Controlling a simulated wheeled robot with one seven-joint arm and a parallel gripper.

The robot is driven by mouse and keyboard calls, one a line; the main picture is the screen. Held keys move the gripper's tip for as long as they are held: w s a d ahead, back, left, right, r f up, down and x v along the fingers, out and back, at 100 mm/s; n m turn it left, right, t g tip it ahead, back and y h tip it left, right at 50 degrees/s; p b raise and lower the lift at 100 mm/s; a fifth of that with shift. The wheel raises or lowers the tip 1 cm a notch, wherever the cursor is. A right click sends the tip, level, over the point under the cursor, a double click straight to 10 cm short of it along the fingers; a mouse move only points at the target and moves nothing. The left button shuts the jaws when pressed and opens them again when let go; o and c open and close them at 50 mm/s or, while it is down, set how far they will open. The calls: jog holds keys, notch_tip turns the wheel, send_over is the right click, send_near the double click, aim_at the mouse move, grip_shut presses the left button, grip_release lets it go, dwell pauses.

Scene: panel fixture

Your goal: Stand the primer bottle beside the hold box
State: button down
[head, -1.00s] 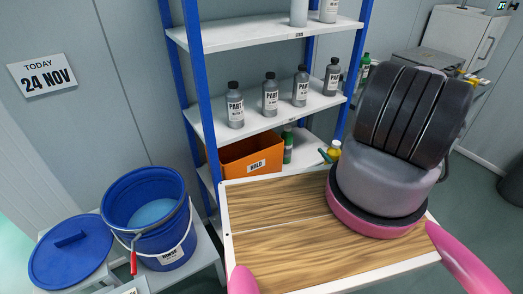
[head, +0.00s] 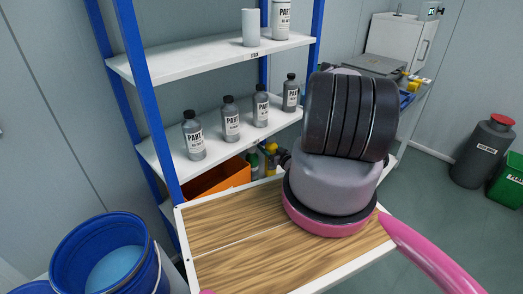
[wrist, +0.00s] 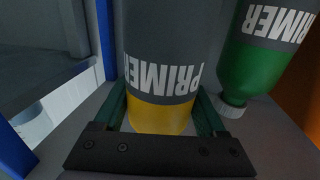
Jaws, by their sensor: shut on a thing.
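In the wrist view my gripper (wrist: 162,114) is shut on a grey primer bottle (wrist: 165,80) with a yellow end and white PRIMER lettering; the dark green fingers lie on either side of it. A second primer bottle (wrist: 246,65), grey and green with a white cap, stands close on the right, apart from the fingers. The orange hold box (head: 217,178) is on the low shelf in the head view, partly hidden by the wooden top; its wall shows at the wrist view's right edge (wrist: 309,85). In the head view my arm hides most of the gripper, and yellow shows beside a green bottle (head: 253,162).
Several grey PART bottles (head: 231,121) stand on the shelf above. Blue rack posts (head: 146,98) flank the shelves. A wooden-topped surface (head: 235,235) lies in front, and a blue bucket (head: 110,262) stands at lower left.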

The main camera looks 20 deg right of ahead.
jog(key=w+f, duration=0.1)
jog(key=w, duration=0.1)
jog(key=w+f, duration=0.2)
jog(key=shift+a+f, duration=0.25)
jog(key=shift+a, duration=0.15)
grip_release()
jog(key=shift+f, duration=0.15)
